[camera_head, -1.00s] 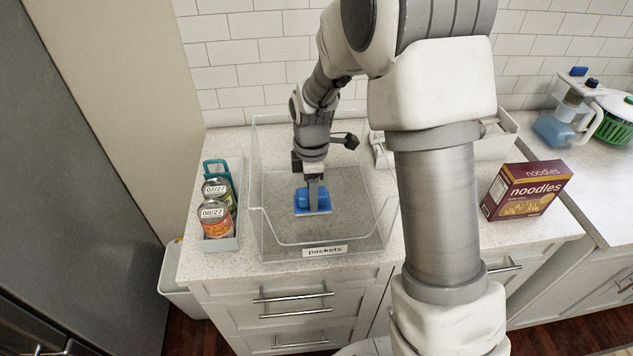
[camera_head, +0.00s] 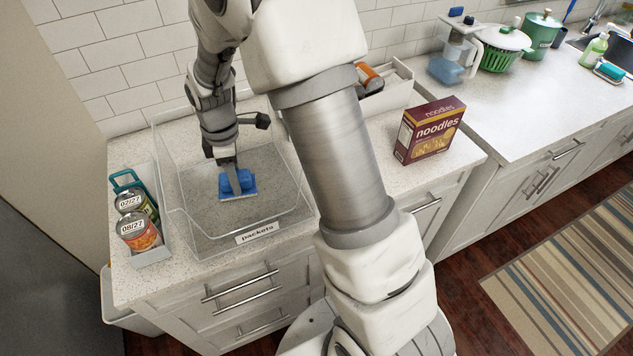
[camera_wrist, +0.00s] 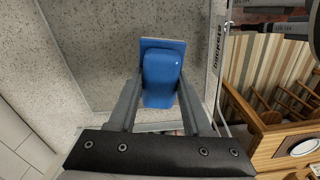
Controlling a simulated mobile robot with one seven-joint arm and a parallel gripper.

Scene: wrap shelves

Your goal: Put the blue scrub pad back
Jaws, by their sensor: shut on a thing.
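The blue scrub pad (camera_head: 237,184), with a lighter blue flat face, is held between the fingers of my gripper (camera_head: 232,178). It is inside the outline of a clear open bin labelled "packets" (camera_head: 257,233), over the speckled floor. I cannot tell whether the pad touches the bin floor. In the wrist view the pad (camera_wrist: 162,76) sits between both fingers of my gripper (camera_wrist: 161,92), which are shut on its sides. The bin's labelled front wall (camera_wrist: 217,50) is to the right there.
A grey caddy (camera_head: 153,258) with dated cans (camera_head: 138,231) stands left of the bin. A noodles box (camera_head: 430,131) stands to the right. A white tray (camera_head: 398,88) is behind my arm. A pitcher (camera_head: 455,62), green colander (camera_head: 498,50) and sink (camera_head: 618,48) are farther right.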

